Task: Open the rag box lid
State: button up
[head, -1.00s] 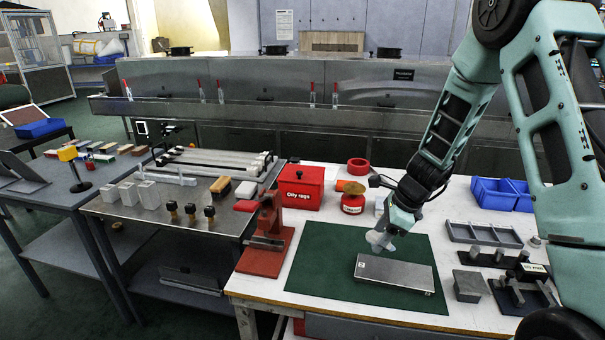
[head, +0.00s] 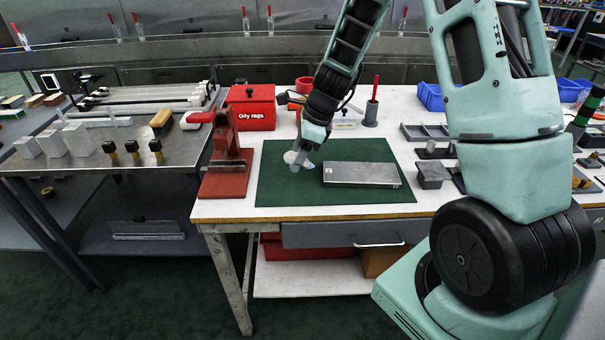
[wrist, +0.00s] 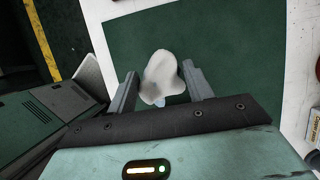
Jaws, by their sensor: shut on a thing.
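The rag box (head: 248,107) is red, marked "Oily rags", and stands at the back left of the white worktable. Its lid (head: 249,91) looks shut, with a small dark knob on top. My gripper (head: 298,160) is to the right of the box and nearer the front, above the green mat. It is shut on a crumpled whitish rag (wrist: 161,78), which sits between the two fingers in the wrist view. The rag also shows in the head view (head: 297,159).
A grey metal plate (head: 361,174) lies on the green mat (head: 280,189) right of my gripper. A red stand (head: 228,160) is at the mat's left. A grey cup with a red-handled tool (head: 371,112) and blue bins (head: 430,97) stand at the back.

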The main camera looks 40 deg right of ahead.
aim_at(298, 181)
jog(key=shift+f+b, duration=0.45)
jog(key=shift+f, duration=2.15)
jog(key=shift+f, duration=0.1)
jog(key=shift+f, duration=0.1)
jog(key=o, duration=0.9)
